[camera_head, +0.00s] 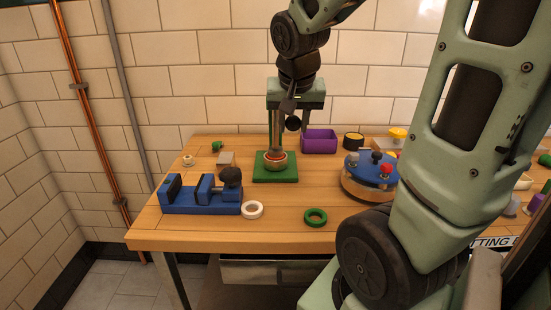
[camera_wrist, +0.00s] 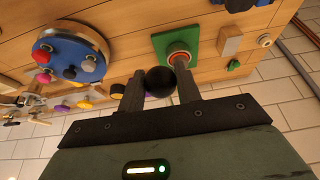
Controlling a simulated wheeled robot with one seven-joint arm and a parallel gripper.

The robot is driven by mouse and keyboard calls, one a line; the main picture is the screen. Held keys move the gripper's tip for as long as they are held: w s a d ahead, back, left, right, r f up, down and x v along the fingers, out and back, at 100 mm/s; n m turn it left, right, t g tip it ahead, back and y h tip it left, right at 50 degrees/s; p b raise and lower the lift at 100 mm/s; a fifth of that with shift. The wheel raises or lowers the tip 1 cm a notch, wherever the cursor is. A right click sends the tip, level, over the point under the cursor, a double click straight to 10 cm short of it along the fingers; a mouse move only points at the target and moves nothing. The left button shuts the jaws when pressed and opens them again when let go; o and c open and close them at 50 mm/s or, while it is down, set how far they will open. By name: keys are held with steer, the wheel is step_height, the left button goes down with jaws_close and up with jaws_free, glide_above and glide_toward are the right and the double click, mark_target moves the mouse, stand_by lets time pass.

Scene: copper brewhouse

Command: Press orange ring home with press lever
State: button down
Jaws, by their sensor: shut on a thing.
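The press stands at the back of the bench on a green base plate (camera_head: 262,176), which also shows in the wrist view (camera_wrist: 160,42). A round holder with a reddish-orange ring (camera_head: 275,156) sits on that plate; the wrist view shows the ring (camera_wrist: 180,52) from above, partly behind a finger. How deep the ring sits cannot be told. The lever's black ball knob (camera_head: 293,123) is between the fingers of my gripper (camera_head: 290,118), close to the press column. In the wrist view the knob (camera_wrist: 160,80) lies between the two fingertips of my gripper (camera_wrist: 160,84).
A blue vise (camera_head: 200,200) stands front left, with a white ring (camera_head: 253,210) and a green ring (camera_head: 315,217) nearby. A blue-topped round turntable (camera_head: 369,168) stands right of the press. A purple bin (camera_head: 320,141) is behind. The front middle of the bench is mostly clear.

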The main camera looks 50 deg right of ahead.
steer(key=shift+s+f+b, duration=0.1)
steer(key=shift+f+b, duration=1.3)
steer(key=shift+f, duration=0.55)
stand_by(1.9)
steer(key=shift+r, duration=0.1)
steer(key=r+p, duration=0.6)
steer(key=r, duration=0.2)
steer(key=shift+w, duration=0.2)
steer(key=r+p, duration=0.1)
steer(key=w+d+r+p, duration=0.1)
steer(key=r+p, duration=0.2)
steer(key=r, duration=0.1)
steer(key=shift+w+d+r, duration=0.15)
steer(key=shift+d, duration=0.15)
steer(key=shift+w+d+r+p, duration=0.2)
steer(key=shift+d+r+p, duration=0.1)
steer(key=shift+r+p, duration=0.2)
